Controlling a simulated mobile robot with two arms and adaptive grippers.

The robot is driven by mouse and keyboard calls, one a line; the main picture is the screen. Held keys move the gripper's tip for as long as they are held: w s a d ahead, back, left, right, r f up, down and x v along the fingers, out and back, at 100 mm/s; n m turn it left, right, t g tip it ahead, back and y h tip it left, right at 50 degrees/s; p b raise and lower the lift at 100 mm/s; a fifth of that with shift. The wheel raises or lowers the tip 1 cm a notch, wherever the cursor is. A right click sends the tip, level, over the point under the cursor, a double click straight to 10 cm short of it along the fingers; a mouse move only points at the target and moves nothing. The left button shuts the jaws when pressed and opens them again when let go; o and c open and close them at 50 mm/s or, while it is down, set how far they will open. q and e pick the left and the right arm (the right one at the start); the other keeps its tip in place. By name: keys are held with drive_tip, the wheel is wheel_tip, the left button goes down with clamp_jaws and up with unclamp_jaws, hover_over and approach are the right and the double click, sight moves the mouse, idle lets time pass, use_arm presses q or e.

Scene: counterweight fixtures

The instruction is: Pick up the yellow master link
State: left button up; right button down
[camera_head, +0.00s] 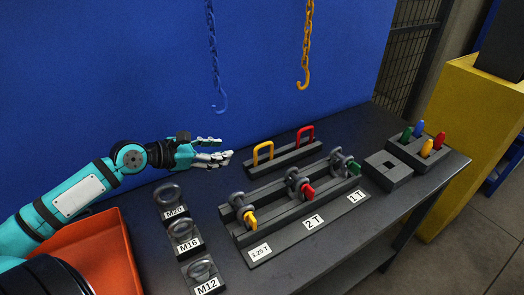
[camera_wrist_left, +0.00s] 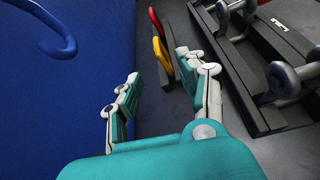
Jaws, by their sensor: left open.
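The yellow master link (camera_head: 263,145) stands upright in a dark rack (camera_head: 286,160) near the back of the table, left of a red link (camera_head: 306,130). My left gripper (camera_head: 227,149) is open and empty, with its fingers pointing right toward the yellow link, a short gap away. In the left wrist view, the yellow link (camera_wrist_left: 161,53) shows beyond the open fingers (camera_wrist_left: 160,70), near the right finger. The red link (camera_wrist_left: 155,24) is behind it. My right gripper is not in view.
Shackles on a long rack (camera_head: 300,212) lie in front of the links. Eye bolts marked M20, M16 and M12 (camera_head: 182,228) stand at front left, beside an orange bin (camera_head: 98,250). A blue hook (camera_head: 219,102) and a yellow hook (camera_head: 304,80) hang at the back.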

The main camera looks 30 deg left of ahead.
sight(260, 145)
use_arm(q)
drive_tip(key=x, duration=1.1)
drive_tip(key=shift+w+d, duration=0.1)
drive_tip(key=shift+w, duration=0.05)
drive_tip(key=shift+a+p+x, duration=0.15)
drive_tip(key=shift+x, duration=1.2)
drive_tip(key=shift+a+p+x, duration=0.15)
drive_tip(key=shift+x, duration=1.25)
drive_tip(key=shift+w+a+r, duration=0.1)
drive_tip(key=shift+r, duration=0.05)
drive_tip(key=shift+c, duration=0.2)
clamp_jaws()
